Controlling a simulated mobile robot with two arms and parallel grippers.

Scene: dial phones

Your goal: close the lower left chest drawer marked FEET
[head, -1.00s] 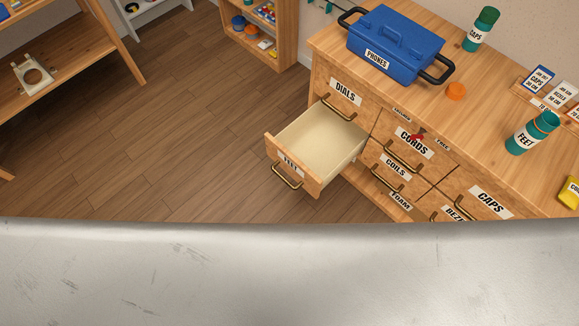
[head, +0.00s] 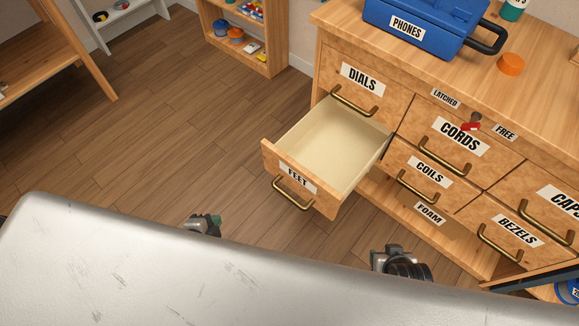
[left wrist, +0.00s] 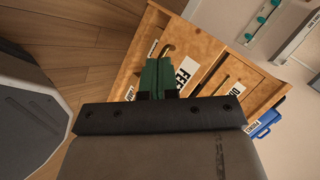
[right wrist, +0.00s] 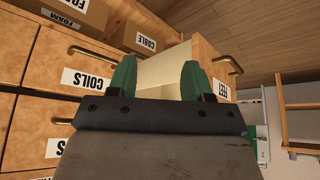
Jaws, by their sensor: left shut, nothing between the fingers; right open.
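The FEET drawer (head: 330,150) is pulled out from the lower left of the wooden chest, under the DIALS drawer (head: 350,78). Its pale inside looks empty, and its front carries a brass handle (head: 292,194). My left gripper (head: 215,222) is shut and empty, in front of and left of the drawer front, apart from it in the head view. In the left wrist view its green fingers (left wrist: 160,78) overlap the FEET front (left wrist: 192,58). My right gripper (right wrist: 157,78) is open and empty, with the open drawer (right wrist: 163,68) behind its fingers. In the head view its fingers are mostly hidden.
The CORDS (head: 460,135), COILS (head: 430,172) and BEZELS (head: 515,230) drawers look shut. A red latch piece (head: 472,123) sits between LATCHED and FREE labels. A blue PHONES box (head: 420,28) and orange cap (head: 510,64) stand on top. Floor (head: 180,140) left of the drawer is clear.

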